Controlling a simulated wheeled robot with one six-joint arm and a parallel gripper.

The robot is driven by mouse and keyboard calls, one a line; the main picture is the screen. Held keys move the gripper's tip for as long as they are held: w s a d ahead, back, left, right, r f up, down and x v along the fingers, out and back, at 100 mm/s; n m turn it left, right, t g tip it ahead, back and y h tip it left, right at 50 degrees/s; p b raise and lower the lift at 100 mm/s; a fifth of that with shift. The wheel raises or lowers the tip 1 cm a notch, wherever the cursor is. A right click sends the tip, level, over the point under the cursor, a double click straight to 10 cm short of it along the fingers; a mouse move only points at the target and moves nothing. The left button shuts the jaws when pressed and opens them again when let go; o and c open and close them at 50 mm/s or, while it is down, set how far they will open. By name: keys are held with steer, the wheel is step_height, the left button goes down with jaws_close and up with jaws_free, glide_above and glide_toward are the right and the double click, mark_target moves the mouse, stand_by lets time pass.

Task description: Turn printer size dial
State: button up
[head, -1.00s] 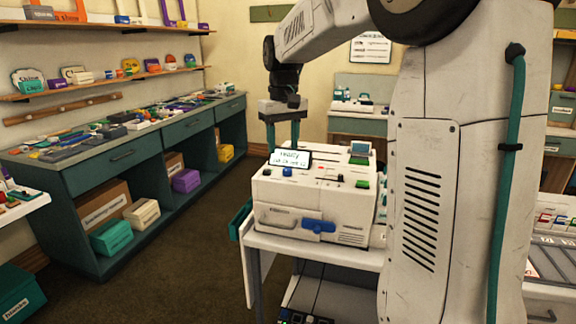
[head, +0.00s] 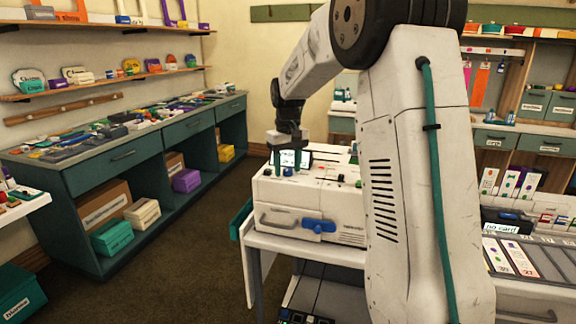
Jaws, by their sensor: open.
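The white printer (head: 290,197) stands on a white table, with a blue handle (head: 318,226) on its front. Its small screen (head: 305,158) is lit and partly covered by my gripper. Which control is the size dial I cannot tell.
A teal bin (head: 240,217) hangs at the table's left side. A long teal workbench (head: 130,155) covered with small items runs along the left wall. The floor (head: 185,240) between is clear. My arm hides the printer's right side.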

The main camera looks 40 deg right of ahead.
steer(key=c, duration=1)
steer(key=shift+m, duration=0.3)
steer(key=m, duration=0.4)
steer(key=shift+m, duration=2.1)
steer(key=o, duration=1)
